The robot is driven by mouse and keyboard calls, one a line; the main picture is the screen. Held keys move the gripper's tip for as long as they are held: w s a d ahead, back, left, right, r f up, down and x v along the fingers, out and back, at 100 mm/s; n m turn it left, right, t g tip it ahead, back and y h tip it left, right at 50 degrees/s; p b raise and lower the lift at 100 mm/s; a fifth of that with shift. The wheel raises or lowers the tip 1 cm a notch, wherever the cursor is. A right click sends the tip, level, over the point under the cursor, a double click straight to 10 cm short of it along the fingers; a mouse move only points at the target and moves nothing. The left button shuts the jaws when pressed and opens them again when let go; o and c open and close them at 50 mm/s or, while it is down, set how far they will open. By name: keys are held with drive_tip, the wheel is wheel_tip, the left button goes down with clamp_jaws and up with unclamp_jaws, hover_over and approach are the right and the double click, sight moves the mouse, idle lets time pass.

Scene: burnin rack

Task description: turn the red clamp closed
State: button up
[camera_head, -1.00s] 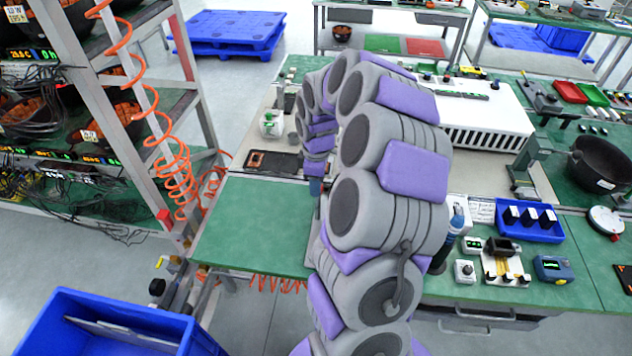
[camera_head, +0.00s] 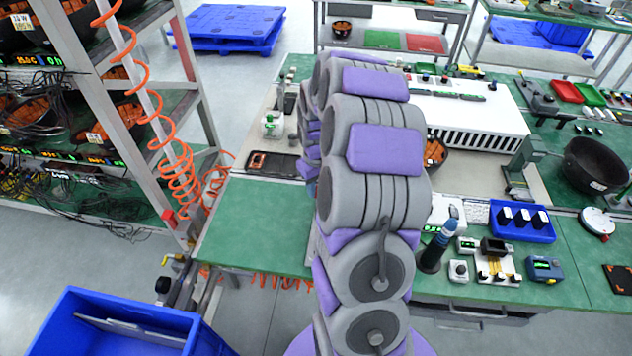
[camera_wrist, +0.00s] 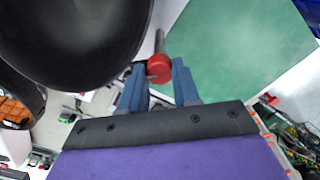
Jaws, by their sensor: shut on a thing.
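The red clamp (camera_wrist: 159,68) shows in the wrist view as a round red knob with a grey metal rod rising from it. My gripper (camera_wrist: 157,76) has its two blue fingers on either side of the knob and is shut on it. The fingers hide part of its sides. In the head view my arm covers the gripper and I cannot make out the clamp there.
A large black bowl (camera_wrist: 70,35) fills the upper left of the wrist view, close to the left finger. A rack with coiled orange cable (camera_head: 180,170) stands left, above a blue bin (camera_head: 75,305).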

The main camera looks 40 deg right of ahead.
sight(318, 188)
drive_tip(key=m+p, duration=0.1)
drive_tip(key=m, duration=0.3)
drive_tip(key=shift+s+p, duration=0.15)
drive_tip(key=shift+p, duration=0.25)
drive_tip(key=shift+m+p, duration=0.65)
drive_tip(key=shift+m, duration=1.25)
drive_tip(key=o, duration=1.1)
drive_tip(key=shift+c, duration=0.2)
wheel_tip(318, 188, up, 17)
drive_tip(key=p, duration=0.2)
drive_tip(key=shift+w+r, duration=0.15)
drive_tip(key=shift+w, duration=0.05)
